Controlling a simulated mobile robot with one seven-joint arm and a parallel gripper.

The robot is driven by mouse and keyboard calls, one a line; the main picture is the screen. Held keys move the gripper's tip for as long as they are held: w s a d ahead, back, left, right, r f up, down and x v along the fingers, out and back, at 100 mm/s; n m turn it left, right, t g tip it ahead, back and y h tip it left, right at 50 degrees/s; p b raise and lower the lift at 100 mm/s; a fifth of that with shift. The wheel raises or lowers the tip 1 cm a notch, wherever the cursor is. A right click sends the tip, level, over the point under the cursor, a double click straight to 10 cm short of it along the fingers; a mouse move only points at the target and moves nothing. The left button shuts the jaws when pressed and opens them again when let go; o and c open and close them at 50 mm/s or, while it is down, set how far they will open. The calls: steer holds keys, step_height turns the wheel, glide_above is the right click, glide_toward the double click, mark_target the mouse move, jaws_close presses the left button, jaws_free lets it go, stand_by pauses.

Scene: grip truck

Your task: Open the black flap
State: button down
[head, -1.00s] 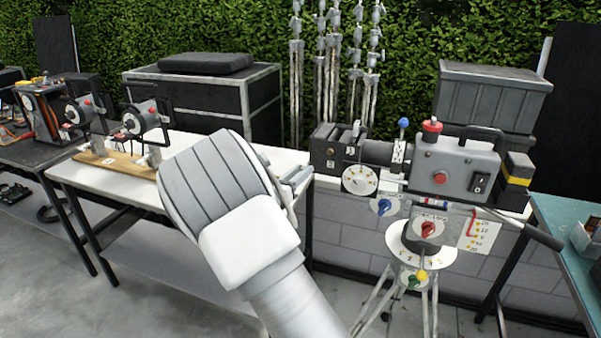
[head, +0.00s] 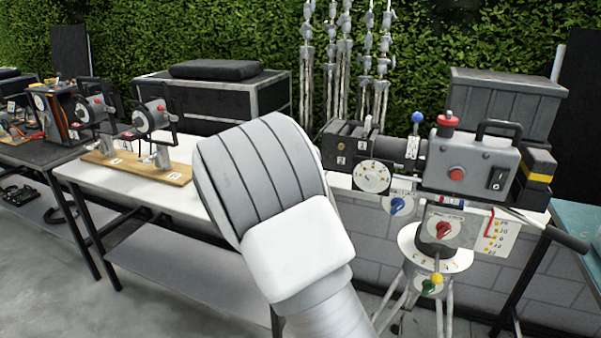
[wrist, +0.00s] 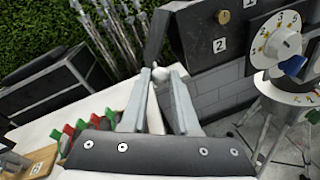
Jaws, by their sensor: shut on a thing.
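The black flap (wrist: 159,30) is a dark panel hanging at the left of the camera's front box in the wrist view, swung outward from the box. A pale rounded piece shows at its lower end. My gripper (wrist: 160,76) has its fingertips at this lower end and is shut on it; the exact contact is partly hidden. In the head view the camera's black front box (head: 345,147) stands just right of my wrist, which hides the fingers. The box, marked 2, also shows in the wrist view (wrist: 203,35).
The camera body (head: 470,165) with knobs and a rear handle stands on a tripod (head: 432,305). A white table (head: 130,185) with a wooden board of devices is at left. Silver stands (head: 345,65) rise behind. A teal table edge is at far right.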

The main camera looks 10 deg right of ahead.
step_height(320, 180, up, 7)
steer(key=w+a+m+t+y+b, duration=0.1)
steer(key=a+m+y+b, duration=0.1)
steer(key=m+b, duration=0.7)
steer(key=shift+a+m+y+b, duration=0.15)
steer(key=shift+m+y+b, duration=0.25)
steer(key=shift+b, duration=0.95)
steer(key=shift+w, duration=0.1)
steer(key=c, duration=0.7)
jaws_free()
steer(key=shift+o, duration=0.2)
steer(key=shift+f, duration=0.1)
steer(key=v, duration=1.7)
